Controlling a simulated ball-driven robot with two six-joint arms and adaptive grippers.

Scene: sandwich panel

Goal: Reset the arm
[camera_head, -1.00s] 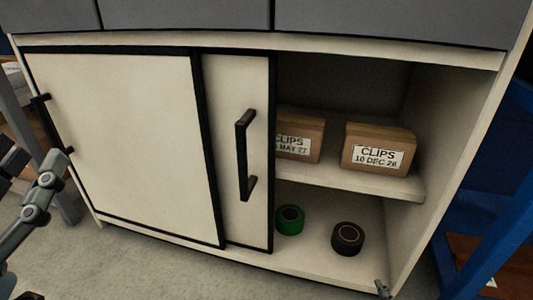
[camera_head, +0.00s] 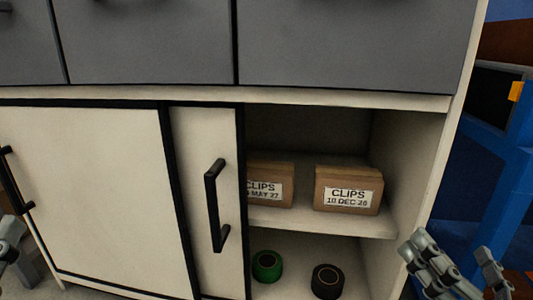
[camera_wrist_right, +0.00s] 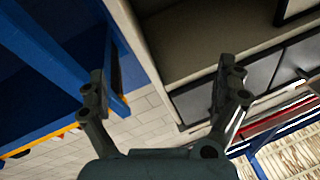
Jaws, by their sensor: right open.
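My right gripper (camera_head: 452,252) is at the lower right of the head view, in front of the cabinet's right edge. It is open, and nothing shows between its fingers. In the right wrist view the same gripper (camera_wrist_right: 162,78) has its two fingers spread apart, with floor and the cabinet's edge behind. A grey part of my left gripper (camera_head: 10,240) shows at the left edge of the head view, mostly cut off, so its jaws cannot be read.
The cabinet's sliding doors (camera_head: 90,190) leave the right side open. Two clips boxes (camera_head: 348,190) (camera_head: 268,187) stand on the shelf (camera_head: 320,222). A green tape roll (camera_head: 267,266) and a black one (camera_head: 327,281) lie below. A blue frame (camera_head: 510,190) stands at right.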

